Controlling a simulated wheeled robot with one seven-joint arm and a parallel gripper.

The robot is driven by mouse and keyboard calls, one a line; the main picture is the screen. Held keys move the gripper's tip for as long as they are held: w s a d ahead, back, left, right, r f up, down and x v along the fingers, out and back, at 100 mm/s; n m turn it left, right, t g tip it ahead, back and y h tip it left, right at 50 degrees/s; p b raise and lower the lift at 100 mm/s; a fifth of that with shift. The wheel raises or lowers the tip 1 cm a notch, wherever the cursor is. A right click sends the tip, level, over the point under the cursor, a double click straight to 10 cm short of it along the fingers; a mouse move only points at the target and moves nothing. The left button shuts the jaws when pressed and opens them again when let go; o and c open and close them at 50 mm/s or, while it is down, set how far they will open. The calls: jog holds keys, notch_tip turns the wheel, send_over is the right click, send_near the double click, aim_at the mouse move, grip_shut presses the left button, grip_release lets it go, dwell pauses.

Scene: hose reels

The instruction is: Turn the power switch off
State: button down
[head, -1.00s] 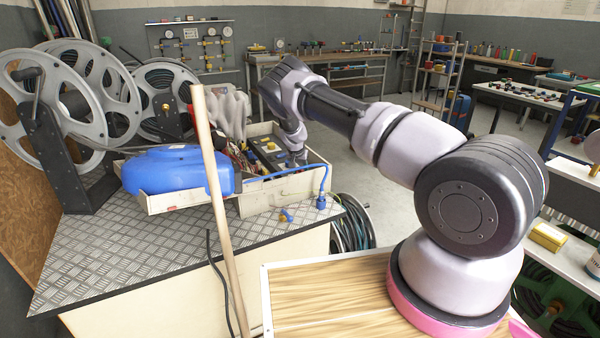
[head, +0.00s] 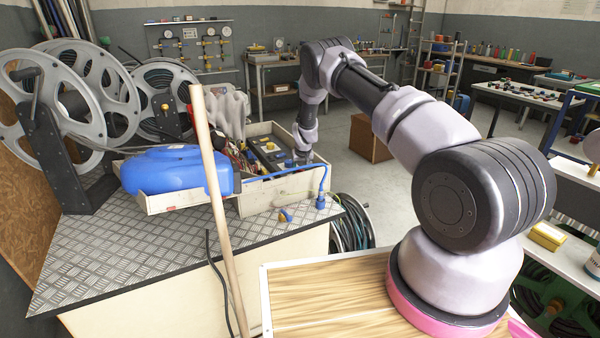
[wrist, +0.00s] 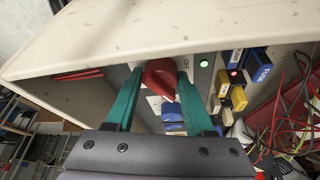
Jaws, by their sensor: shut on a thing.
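The power switch (wrist: 159,76) is a red knob on a light panel inside a cream box. The word OFF is printed just to the right of the knob's upper end in the wrist view. My gripper (wrist: 160,82) has teal fingers on either side of the red knob and is shut on it. A small green light (wrist: 203,64) glows to the right of the switch. In the head view the cream box (head: 277,196) stands on the bench, with my wrist over its right part. The fingertips and the red knob are hidden there.
Blue and yellow fuse blocks (wrist: 239,98) and loose red wires (wrist: 288,110) lie right of the switch. A blue rounded case (head: 175,172) sits left of the box. Hose reels (head: 95,95) stand at the left. A wooden pole (head: 214,190) rises in front.

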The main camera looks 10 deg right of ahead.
jog(key=n+y, duration=0.1)
jog(key=n, duration=0.1)
jog(key=n+y, duration=0.1)
jog(key=n, duration=0.2)
jog(key=shift+w+d+r+n+g, duration=0.1)
jog(key=shift+w+d+n+g, duration=0.1)
jog(key=shift+n+g, duration=0.1)
jog(key=n+g+y, duration=0.1)
jog(key=n, duration=0.2)
jog(key=n+g, duration=0.1)
jog(key=n, duration=0.2)
jog(key=shift+d+n+y, duration=0.1)
jog(key=shift+n+y, duration=0.2)
jog(key=shift+y, duration=0.1)
jog(key=shift+c, duration=1.5)
grip_release()
jog(key=v, duration=1)
jog(key=shift+d+r, duration=0.2)
jog(key=shift+r, duration=0.05)
